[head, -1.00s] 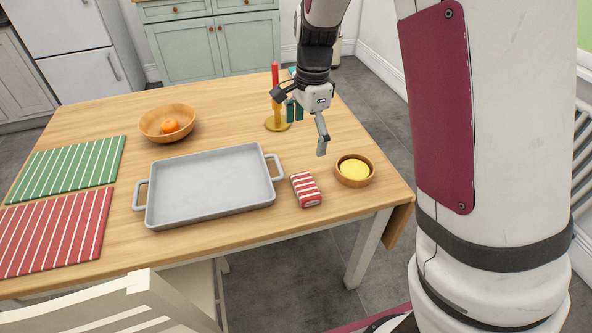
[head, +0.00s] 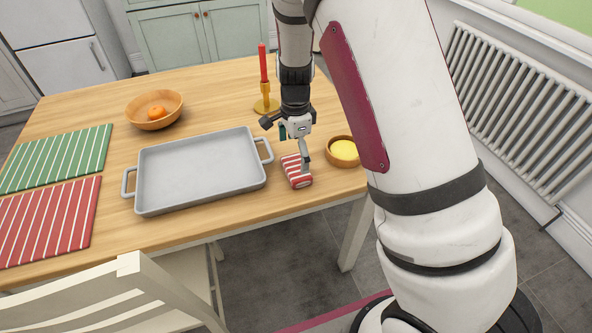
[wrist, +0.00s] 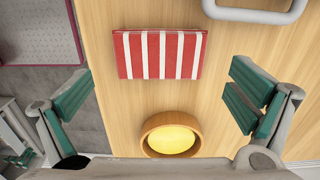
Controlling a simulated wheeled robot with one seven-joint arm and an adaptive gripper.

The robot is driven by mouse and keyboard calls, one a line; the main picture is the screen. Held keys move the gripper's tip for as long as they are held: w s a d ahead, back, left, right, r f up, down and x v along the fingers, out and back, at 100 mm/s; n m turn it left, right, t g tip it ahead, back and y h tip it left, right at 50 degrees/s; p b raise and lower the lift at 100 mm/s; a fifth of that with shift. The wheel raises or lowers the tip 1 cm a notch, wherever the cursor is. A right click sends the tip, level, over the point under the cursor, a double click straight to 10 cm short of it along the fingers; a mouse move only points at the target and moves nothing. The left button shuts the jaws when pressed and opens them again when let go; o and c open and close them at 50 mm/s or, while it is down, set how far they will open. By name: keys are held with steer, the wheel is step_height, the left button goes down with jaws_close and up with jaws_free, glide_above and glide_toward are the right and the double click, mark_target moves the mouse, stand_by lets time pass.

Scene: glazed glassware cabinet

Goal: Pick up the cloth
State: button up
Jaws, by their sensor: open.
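The cloth (head: 292,166) is a small folded red-and-white striped bundle. It lies on the wooden table between the grey tray and a small bowl, near the table's front right. In the wrist view the cloth (wrist: 160,54) lies flat, whole and unheld, above the middle of the picture. My gripper (head: 296,154) hangs over the cloth, and one finger hides part of it in the head view. In the wrist view my gripper (wrist: 160,92) is open and empty, its teal-padded fingers wide apart on either side. The gap between fingertips and table is hard to judge.
A small wooden bowl with yellow contents (head: 344,150) stands close right of the cloth. The grey tray (head: 200,171) is close left. A candlestick (head: 266,104) and orange bowl (head: 154,109) stand behind. Striped mats (head: 48,222) lie at left; a chair (head: 140,290) is in front.

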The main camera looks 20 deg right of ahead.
mark_target(296, 166)
step_height(296, 166, down, 5)
steer(key=shift+d+r, duration=0.1)
steer(key=shift+r, duration=0.05)
steer(key=c, duration=0.8)
steer(key=shift+c, duration=0.2)
steer(key=shift+r, duration=0.2)
steer(key=shift+r, duration=0.6)
step_height(296, 166, up, 2)
steer(key=shift+r, duration=0.2)
steer(key=s+r+p, duration=0.1)
steer(key=s, duration=1.5)
